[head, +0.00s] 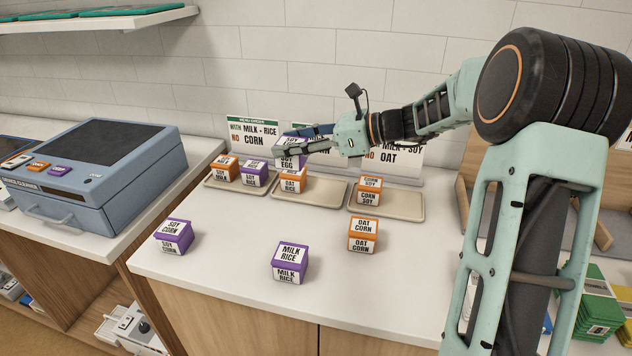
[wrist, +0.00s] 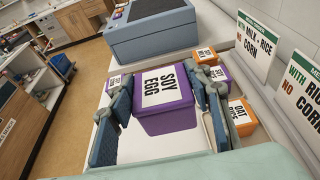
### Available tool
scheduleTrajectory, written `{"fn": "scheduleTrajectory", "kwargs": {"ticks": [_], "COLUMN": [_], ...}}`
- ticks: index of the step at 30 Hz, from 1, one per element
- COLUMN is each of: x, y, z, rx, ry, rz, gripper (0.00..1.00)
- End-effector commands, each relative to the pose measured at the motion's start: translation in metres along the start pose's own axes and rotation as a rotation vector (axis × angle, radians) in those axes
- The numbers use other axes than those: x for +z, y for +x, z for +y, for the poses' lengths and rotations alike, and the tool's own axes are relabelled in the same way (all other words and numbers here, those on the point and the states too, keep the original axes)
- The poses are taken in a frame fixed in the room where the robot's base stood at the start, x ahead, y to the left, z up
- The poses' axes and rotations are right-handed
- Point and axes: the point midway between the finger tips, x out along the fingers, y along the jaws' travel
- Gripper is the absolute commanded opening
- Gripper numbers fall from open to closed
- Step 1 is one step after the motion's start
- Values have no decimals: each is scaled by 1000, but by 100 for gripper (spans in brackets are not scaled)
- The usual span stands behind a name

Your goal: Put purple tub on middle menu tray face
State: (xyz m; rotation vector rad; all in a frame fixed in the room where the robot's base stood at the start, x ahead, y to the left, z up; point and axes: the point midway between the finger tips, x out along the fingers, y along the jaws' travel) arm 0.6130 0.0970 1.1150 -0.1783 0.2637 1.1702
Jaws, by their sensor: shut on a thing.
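My gripper (head: 302,141) is shut on a purple tub labelled SOY EGG (wrist: 165,98), with one finger on each side of it. In the head view the purple tub (head: 290,161) shows partly, behind and above an orange OAT RICE tub (head: 292,184). That orange tub stands at the left end of the middle tray (head: 325,194). The rest of the middle tray is bare. The middle menu card is mostly hidden by my gripper. I cannot tell the held tub's exact height.
The left tray (head: 240,187) holds an orange and a purple tub; the right tray (head: 412,208) holds an orange CORN SOY tub (head: 368,194). Purple SOY CORN (head: 174,236), purple MILK RICE (head: 290,264) and orange OAT CORN (head: 363,236) tubs stand on the counter in front.

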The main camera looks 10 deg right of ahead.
Motion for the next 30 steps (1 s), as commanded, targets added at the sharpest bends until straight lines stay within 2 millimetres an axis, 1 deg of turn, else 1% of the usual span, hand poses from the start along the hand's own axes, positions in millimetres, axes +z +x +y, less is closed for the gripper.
{"fn": "scheduleTrajectory", "kwargs": {"ticks": [3,12,15,19,22,27,30], "x": [-14,-49,-69,-88,-97,-103,-110], "y": [-8,-24,-23,-24,-24,-25,-25], "z": [-23,-77,-89,-102,-109,-114,-118], "rx": [-3,-3,-1,-1,-2,-2,-1], "ry": [4,3,5,3,2,1,1], "rz": [-1,0,-1,-1,0,0,0], "gripper": [12,12,12,12,12,12,12]}}
